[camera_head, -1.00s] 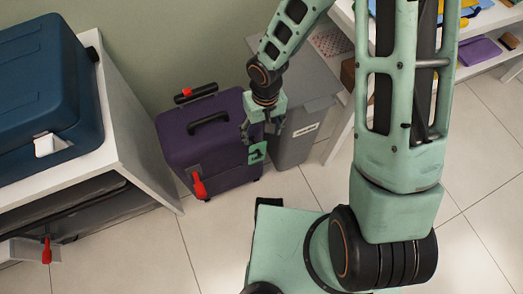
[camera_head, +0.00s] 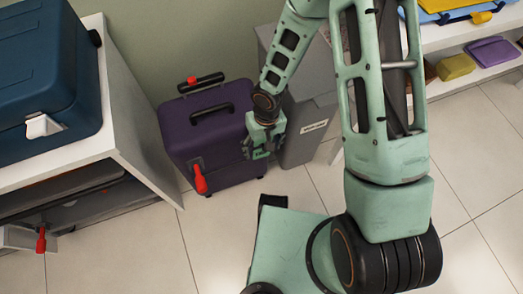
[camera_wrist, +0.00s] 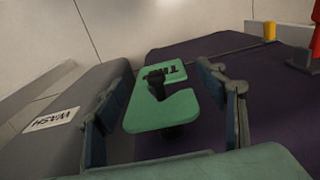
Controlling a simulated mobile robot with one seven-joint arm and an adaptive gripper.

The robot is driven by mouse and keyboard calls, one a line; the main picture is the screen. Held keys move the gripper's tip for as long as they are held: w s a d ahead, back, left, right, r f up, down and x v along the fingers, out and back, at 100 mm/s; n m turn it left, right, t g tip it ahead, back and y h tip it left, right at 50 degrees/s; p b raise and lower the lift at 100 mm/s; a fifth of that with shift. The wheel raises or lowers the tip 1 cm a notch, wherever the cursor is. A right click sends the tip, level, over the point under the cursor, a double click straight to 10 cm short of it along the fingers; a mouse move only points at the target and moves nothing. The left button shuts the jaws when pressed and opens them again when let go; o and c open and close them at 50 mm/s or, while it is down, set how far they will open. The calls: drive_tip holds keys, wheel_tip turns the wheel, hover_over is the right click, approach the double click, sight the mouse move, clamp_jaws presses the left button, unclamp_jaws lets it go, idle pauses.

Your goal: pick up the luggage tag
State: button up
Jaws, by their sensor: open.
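A green luggage tag (camera_wrist: 140,114) with dark lettering and a black strap piece shows in the wrist view, by the side of the purple suitcase (camera_wrist: 185,52). My gripper (camera_wrist: 165,125) is open, with one dark finger pad on each side of the tag. I cannot tell whether either pad touches it. In the head view my gripper (camera_head: 262,148) is at the right side of the purple suitcase (camera_head: 210,150), where it partly hides the tag.
A grey bin (camera_head: 308,130) with a white label stands close right of my gripper. A white shelf unit (camera_head: 130,140) with a blue case (camera_head: 45,80) is left.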

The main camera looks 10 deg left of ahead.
drive_tip(key=c, duration=0.9)
drive_tip(key=shift+r, duration=0.1)
